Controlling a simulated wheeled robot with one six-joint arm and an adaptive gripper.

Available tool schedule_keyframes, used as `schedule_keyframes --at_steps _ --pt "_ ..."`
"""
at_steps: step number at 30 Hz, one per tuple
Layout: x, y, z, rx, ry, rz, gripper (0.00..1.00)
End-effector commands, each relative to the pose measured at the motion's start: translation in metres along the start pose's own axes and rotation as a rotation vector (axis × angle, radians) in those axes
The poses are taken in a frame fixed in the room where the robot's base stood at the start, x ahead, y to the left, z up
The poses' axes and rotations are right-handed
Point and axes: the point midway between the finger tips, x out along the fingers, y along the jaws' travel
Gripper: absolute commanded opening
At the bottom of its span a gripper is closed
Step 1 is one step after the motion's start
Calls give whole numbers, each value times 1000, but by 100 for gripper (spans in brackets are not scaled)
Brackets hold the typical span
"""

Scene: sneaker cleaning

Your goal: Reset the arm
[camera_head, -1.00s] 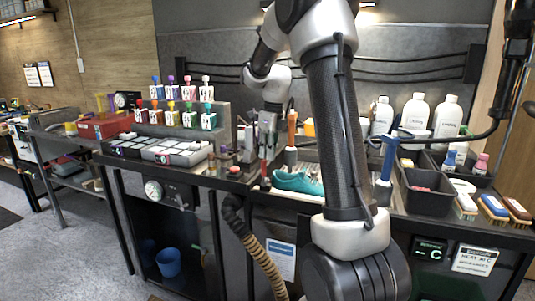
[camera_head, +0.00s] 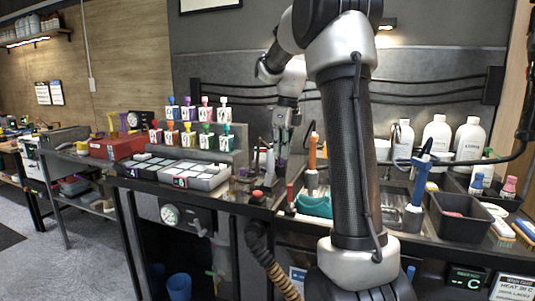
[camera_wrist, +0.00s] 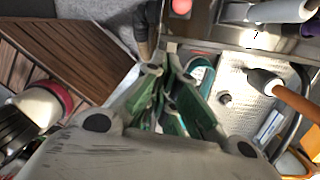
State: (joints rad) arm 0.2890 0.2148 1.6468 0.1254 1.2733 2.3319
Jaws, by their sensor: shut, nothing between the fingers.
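My gripper (camera_head: 280,160) hangs from my arm above the front of the bench, its fingers together and empty. In the wrist view its green-padded fingers (camera_wrist: 170,85) meet near the middle. The teal sneaker (camera_head: 315,206) lies on the bench to the right of and below my gripper, partly hidden behind my arm. A little of the sneaker also shows behind the fingers in the wrist view (camera_wrist: 203,73).
An orange-handled tool (camera_head: 312,150) and a blue-handled tool (camera_head: 421,178) stand upright near the sneaker. Bottle racks (camera_head: 190,155) and a grey tray (camera_head: 203,177) are to the left. White bottles (camera_head: 436,135) and a dark bin (camera_head: 456,218) are to the right.

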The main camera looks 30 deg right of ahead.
Motion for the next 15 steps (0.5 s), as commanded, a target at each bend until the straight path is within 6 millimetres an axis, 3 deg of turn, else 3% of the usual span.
schedule_keyframes --at_steps 8,11,15 --pt "0 0 0 -33 0 0 0" --pt "0 -1 1 -173 -5 -7 0" --pt "15 -2 -4 -573 7 -13 0"
